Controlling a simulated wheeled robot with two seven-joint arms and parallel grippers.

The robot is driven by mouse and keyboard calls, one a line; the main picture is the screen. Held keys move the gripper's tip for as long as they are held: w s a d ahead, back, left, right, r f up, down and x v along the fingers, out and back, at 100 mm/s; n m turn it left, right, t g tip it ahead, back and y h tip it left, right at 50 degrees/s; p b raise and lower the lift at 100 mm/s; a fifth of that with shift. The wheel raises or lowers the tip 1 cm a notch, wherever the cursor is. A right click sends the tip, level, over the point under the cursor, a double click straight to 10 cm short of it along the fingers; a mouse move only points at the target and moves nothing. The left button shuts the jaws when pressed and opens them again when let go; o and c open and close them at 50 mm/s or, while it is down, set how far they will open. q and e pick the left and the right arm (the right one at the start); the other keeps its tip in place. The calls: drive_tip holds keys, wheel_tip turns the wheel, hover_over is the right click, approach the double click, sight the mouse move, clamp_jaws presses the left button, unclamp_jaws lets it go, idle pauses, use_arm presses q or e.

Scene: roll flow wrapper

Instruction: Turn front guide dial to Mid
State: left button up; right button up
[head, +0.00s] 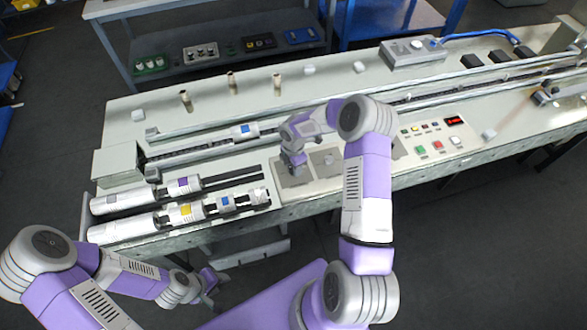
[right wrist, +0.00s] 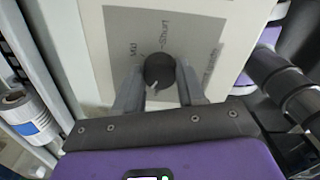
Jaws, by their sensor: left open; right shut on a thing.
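The front guide dial (right wrist: 159,69) is a dark round knob on a pale panel (right wrist: 118,25) in the right wrist view. Printed words beside it look like "Mid" at its upper left and "Short" above it. I cannot tell clearly where its pointer sits. My right gripper (right wrist: 160,82) is shut on the dial, one finger on each side. In the head view my right gripper (head: 293,167) reaches down onto the panel and hides the dial. My left gripper (head: 210,284) is open and empty, low in front of the table.
A second plate with a small knob (head: 328,160) lies right of my right gripper. Film roll shafts (head: 185,205) lie to the left. A button panel (head: 436,138) with a red display is further right. A shelf (head: 210,50) with small parts stands behind the table (head: 130,118).

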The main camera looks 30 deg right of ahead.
drive_tip(key=m+b, duration=0.2)
drive_tip(key=m, duration=0.2)
drive_tip(key=shift+f+m, duration=0.1)
drive_tip(key=shift+m, duration=0.3)
drive_tip(key=m+b, duration=0.2)
drive_tip(key=m, duration=0.2)
drive_tip(key=shift+b, duration=0.35)
drive_tip(key=m+b, duration=0.1)
drive_tip(key=m, duration=0.4)
drive_tip(key=shift+b, duration=0.3)
drive_tip(key=shift+m+b, duration=0.45)
drive_tip(key=shift+m, duration=1.65)
drive_tip(key=o, duration=1.1)
drive_tip(key=shift+c, duration=0.2)
drive_tip(key=shift+r, duration=0.2)
